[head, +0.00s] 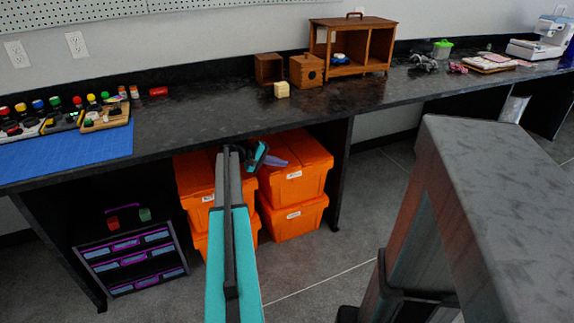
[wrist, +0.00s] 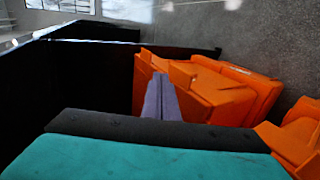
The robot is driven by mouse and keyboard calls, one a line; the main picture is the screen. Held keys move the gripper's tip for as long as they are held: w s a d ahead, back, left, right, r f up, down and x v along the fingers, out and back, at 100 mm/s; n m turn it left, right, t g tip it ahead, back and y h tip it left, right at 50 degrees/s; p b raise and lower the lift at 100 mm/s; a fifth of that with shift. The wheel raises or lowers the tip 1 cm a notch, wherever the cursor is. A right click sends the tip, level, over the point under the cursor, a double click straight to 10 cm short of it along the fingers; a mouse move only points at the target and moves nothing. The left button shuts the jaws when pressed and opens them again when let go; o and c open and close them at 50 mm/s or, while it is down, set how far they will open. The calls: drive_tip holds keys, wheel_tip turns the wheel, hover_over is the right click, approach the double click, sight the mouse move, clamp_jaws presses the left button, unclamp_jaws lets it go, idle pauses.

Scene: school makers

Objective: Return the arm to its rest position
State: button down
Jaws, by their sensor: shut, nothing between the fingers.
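My teal and dark arm reaches forward from the bottom middle of the head view, and its end is bent to the right. My gripper (head: 282,163) is there, in front of the orange bins under the long bench. Its purple-grey fingers are together with nothing between them. The wrist view shows the closed fingers of my gripper (wrist: 158,80) against the orange bins (wrist: 215,90). A teal and dark link of my arm fills the bottom of that view. I cannot tell the exact gap between the fingers and the bins.
The long black bench (head: 200,128) runs across behind my arm. Stacked orange bins (head: 297,180) and a drawer unit (head: 132,262) stand under it. A grey-topped table (head: 500,200) stands at right.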

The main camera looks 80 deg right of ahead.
drive_tip(key=shift+v, duration=0.75)
drive_tip(key=shift+s, duration=0.15)
